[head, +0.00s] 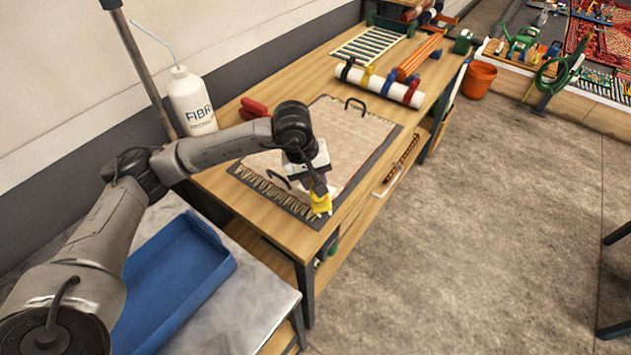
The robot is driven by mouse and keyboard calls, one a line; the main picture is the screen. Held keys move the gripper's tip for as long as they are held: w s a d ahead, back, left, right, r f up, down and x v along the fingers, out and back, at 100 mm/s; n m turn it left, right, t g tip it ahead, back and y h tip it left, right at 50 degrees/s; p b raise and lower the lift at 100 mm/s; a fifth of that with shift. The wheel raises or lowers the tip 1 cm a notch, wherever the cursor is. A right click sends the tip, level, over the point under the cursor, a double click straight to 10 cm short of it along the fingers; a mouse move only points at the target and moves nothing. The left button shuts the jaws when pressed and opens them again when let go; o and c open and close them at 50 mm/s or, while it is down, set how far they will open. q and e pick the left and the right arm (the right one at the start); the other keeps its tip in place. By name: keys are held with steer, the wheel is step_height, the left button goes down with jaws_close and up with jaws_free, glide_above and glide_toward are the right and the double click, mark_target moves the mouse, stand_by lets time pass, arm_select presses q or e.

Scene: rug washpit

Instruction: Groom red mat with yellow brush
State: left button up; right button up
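My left gripper (319,187) points down over the near right corner of the mat on the wooden workbench (222,184). It is shut on the yellow brush (321,204), which is partly hidden by the fingers. The brush is at the fringe; I cannot tell whether it touches. A pale beige-pink panel (345,135) with two black handles lies over a dark sheet (385,146), with pale fringe strands (285,199) along the near edge. No clearly red mat surface shows on the bench. My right gripper is not in view.
A white bottle (192,103) with a straw and a red object (252,108) stand left of the mat. A rolled white bundle with coloured straps (380,84) lies behind it. A blue tray (175,283) is at the near left. The floor right of the bench is open.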

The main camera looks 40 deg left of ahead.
arm_select(q)
steer(key=shift+w+a+r, duration=0.1)
steer(key=shift+w+r, duration=0.1)
steer(key=shift+r, duration=0.6)
steer(key=shift+r+p, duration=0.4)
steer(key=shift+p, duration=0.05)
steer(key=shift+p+v, duration=0.5)
steer(key=shift+v, duration=0.25)
steer(key=shift+r+p, duration=0.3)
steer(key=shift+r, duration=0.35)
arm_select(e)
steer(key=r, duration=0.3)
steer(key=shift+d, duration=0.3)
arm_select(q)
steer(key=shift+d, duration=0.2)
